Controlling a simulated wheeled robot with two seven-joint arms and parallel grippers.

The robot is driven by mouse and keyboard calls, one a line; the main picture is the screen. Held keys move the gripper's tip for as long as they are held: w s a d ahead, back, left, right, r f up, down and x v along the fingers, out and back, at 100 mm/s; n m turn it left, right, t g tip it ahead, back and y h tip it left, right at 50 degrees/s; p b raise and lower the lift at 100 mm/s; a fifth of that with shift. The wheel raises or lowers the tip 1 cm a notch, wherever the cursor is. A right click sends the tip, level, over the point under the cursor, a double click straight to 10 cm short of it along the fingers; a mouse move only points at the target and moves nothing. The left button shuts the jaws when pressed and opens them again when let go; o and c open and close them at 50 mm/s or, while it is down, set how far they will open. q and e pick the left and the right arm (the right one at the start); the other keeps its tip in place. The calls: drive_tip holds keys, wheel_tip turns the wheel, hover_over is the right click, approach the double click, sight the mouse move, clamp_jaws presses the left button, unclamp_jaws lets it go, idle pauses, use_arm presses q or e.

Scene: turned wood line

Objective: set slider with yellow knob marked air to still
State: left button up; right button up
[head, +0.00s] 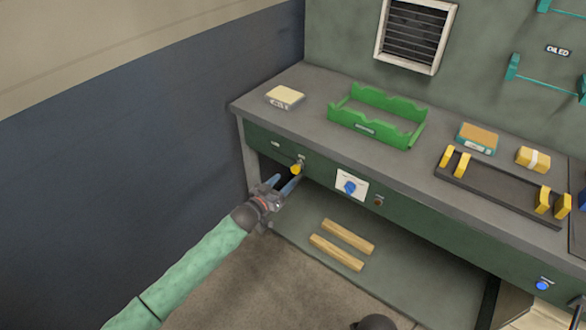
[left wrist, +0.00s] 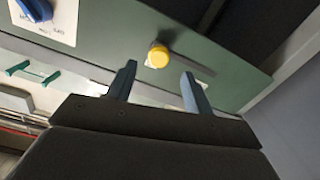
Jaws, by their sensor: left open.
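The yellow knob (head: 296,169) of the slider sits on the green front panel of the workbench, near its left end. In the left wrist view the yellow knob (left wrist: 158,55) is at one end of a dark slot (left wrist: 192,63), with small pale labels partly seen beside it. My left gripper (head: 284,184) is open just in front of and below the knob. In the left wrist view its two fingertips (left wrist: 158,75) stand on either side of the knob's line, apart from it. The label wording is too small to read. My right gripper does not show.
A blue dial on a white plate (head: 350,187) and a dark red button (head: 378,201) are right of the slider. A green tray (head: 366,127) and a pale block (head: 285,97) stand on the bench top. Two wooden bars (head: 341,245) lie on the lower shelf.

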sight(294, 171)
use_arm(q)
drive_tip(key=shift+n, duration=0.3)
drive_tip(key=p+x, duration=0.1)
drive_tip(key=x, duration=0.5)
drive_tip(key=shift+w+d+r+p, duration=0.2)
drive_tip(key=shift+w+p, duration=0.05)
drive_tip(key=shift+p, duration=0.15)
drive_tip(key=shift+w+d, duration=0.4)
drive_tip(key=shift+w, duration=0.05)
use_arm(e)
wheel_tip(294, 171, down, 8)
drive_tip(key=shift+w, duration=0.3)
use_arm(q)
drive_tip(key=shift+c, duration=0.4)
